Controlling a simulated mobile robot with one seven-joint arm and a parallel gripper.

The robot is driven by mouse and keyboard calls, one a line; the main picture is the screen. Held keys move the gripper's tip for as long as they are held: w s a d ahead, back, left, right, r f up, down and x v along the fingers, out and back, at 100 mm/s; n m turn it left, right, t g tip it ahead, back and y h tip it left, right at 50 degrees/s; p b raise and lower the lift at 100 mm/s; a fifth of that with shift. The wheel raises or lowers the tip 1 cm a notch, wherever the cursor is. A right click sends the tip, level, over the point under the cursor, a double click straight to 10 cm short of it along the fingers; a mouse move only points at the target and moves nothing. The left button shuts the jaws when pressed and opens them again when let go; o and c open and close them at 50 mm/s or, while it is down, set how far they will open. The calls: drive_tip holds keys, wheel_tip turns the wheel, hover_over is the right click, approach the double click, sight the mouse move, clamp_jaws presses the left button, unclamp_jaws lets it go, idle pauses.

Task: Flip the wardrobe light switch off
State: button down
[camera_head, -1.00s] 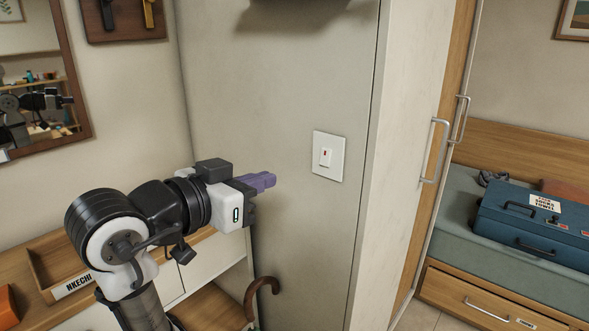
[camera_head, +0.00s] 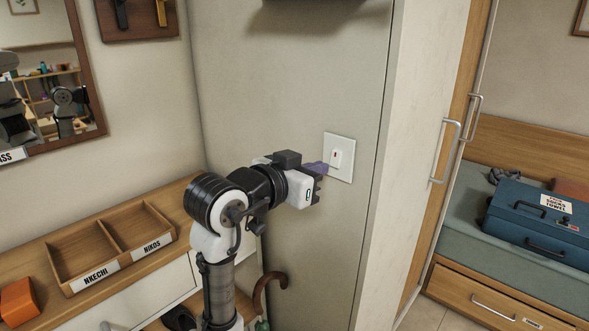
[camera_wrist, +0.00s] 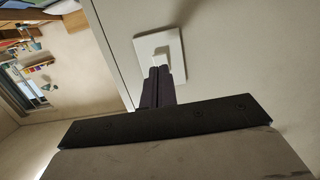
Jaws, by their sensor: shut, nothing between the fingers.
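The light switch is a white plate (camera_head: 342,172) with a small rocker (camera_head: 336,158) that carries a red mark, on the grey wardrobe side panel. It also shows in the wrist view as a white plate (camera_wrist: 174,47), its rocker (camera_wrist: 160,56) partly hidden by the fingertips. My gripper (camera_head: 325,168) is shut and empty, its purple fingers together and pointing at the switch. In the wrist view the fingertips (camera_wrist: 159,72) are at the rocker's lower edge; I cannot tell whether they touch it.
A wooden tray (camera_head: 110,244) with name labels stands on the shelf at left, beside an orange object (camera_head: 19,302). A brown hooked handle (camera_head: 270,287) is below my arm. A door handle (camera_head: 446,151) is right of the switch. A blue case (camera_head: 535,222) lies on the bed.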

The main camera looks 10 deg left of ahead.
sight(334, 165)
drive_tip(key=shift+p+x, duration=0.3)
drive_tip(key=shift+x, duration=1.25)
drive_tip(key=shift+w+d+f+t+b, duration=0.15)
drive_tip(key=shift+f+t+b, duration=0.25)
drive_tip(key=shift+b, duration=0.65)
drive_tip(key=shift+f+h+b, duration=0.15)
drive_tip(key=shift+h+b, duration=0.25)
drive_tip(key=shift+b, duration=0.2)
drive_tip(key=shift+w+d+t+h+b, duration=0.15)
drive_tip(key=shift+t+h+b, duration=0.25)
drive_tip(key=shift+t+b, duration=0.55)
drive_tip(key=shift+g, duration=0.25)
